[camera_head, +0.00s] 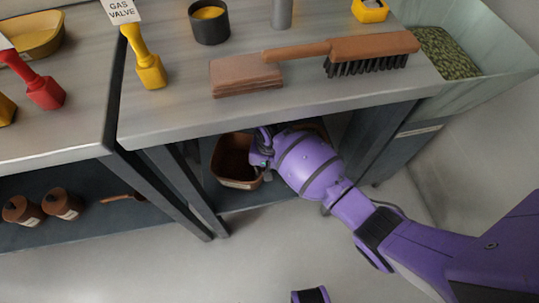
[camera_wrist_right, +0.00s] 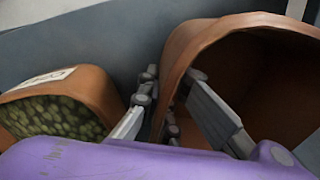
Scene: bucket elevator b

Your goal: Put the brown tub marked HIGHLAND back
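A brown tub (camera_head: 234,160) is at the lower shelf under the right-hand bench in the head view. A pale label shows on its front, too small to read. My right gripper (camera_head: 262,150) reaches under the bench top to the tub's right side. In the right wrist view the tub (camera_wrist_right: 262,70) lies open towards the camera and looks empty. The fingers (camera_wrist_right: 172,105) straddle its near wall, one outside and one inside. A dark gap shows between the outer finger and the wall, so the gripper looks open. The tub's underside is hidden. My left gripper is out of view.
Another brown tub (camera_wrist_right: 85,85) with green pellets and a pale label stands left of the gripper. The bench top (camera_head: 190,115) and leg (camera_head: 185,185) crowd the reach. A brush (camera_head: 345,52) and brown blocks (camera_head: 245,76) lie above. A pellet bin (camera_head: 450,85) stands right.

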